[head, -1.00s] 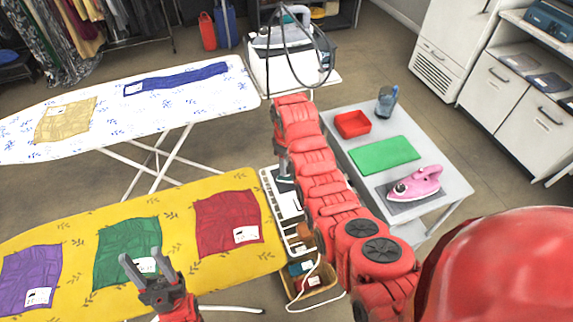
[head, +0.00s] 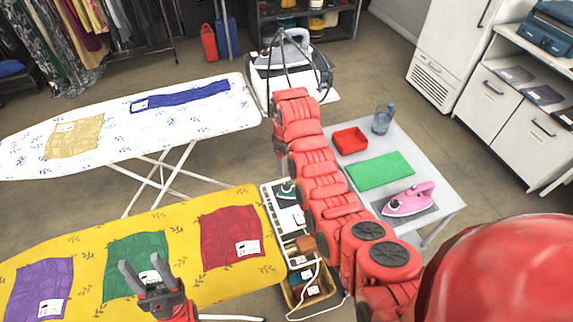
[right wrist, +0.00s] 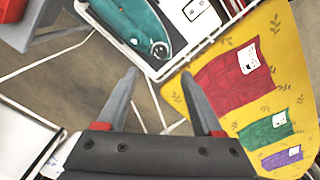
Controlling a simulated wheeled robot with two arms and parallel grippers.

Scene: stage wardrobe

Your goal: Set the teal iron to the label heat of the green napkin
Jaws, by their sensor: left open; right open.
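The teal iron (head: 287,190) rests on the white rack (head: 269,200) at the yellow board's right end. In the right wrist view the iron's teal body (right wrist: 137,20) shows at the top, with a small round dial on it. The green napkin (head: 122,270) lies on the yellow board, with a white label (head: 150,277) whose marks are too small to read. My left gripper (head: 141,262) is open and empty above the napkin, partly covering it. My right gripper (right wrist: 160,75) is open and empty, short of the iron; my red arm hides most of it in the head view.
A purple napkin (head: 38,288) and a red napkin (head: 230,235) lie beside the green one. A basket (head: 310,292) sits below the rack.

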